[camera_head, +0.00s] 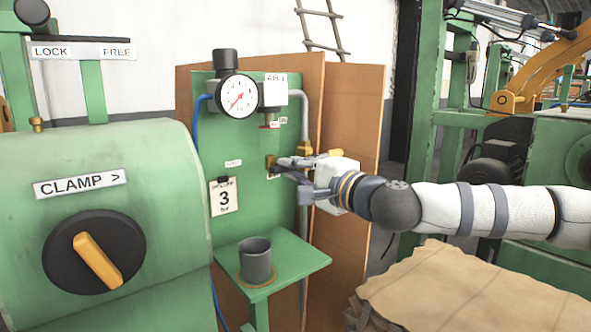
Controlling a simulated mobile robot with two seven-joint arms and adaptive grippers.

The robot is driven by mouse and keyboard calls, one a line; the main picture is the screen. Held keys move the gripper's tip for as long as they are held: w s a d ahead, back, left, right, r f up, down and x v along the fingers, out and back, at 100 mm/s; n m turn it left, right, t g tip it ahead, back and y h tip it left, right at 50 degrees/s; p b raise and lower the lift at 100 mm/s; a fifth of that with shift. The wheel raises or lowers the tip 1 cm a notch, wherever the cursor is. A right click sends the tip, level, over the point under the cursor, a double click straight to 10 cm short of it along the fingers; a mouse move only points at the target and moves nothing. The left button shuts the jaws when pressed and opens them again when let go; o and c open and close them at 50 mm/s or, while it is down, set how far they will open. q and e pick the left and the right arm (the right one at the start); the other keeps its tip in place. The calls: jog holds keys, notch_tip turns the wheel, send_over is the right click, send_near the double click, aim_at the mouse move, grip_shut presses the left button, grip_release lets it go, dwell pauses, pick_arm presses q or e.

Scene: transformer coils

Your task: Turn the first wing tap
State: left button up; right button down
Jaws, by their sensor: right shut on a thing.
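My right gripper (293,168) reaches in from the right to the green panel (236,150), below the gauge. It is shut on a small brass wing tap (270,162), which is mostly hidden by the fingers. A second brass fitting (304,147) shows just above and behind my gripper, on the grey pipe. I cannot tell how far the tap is turned. My left gripper is not in view.
A grey cup (255,259) stands on a green shelf (291,262) below. A green housing with a CLAMP knob (94,252) fills the left. Brown sheets (450,285) lie at lower right.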

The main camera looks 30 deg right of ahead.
jog(key=shift+r, duration=0.15)
jog(key=c, duration=1.7)
grip_release()
jog(key=shift+w, duration=0.1)
jog(key=shift+o, duration=0.2)
jog(key=s, duration=0.7)
jog(key=shift+s+d, duration=0.25)
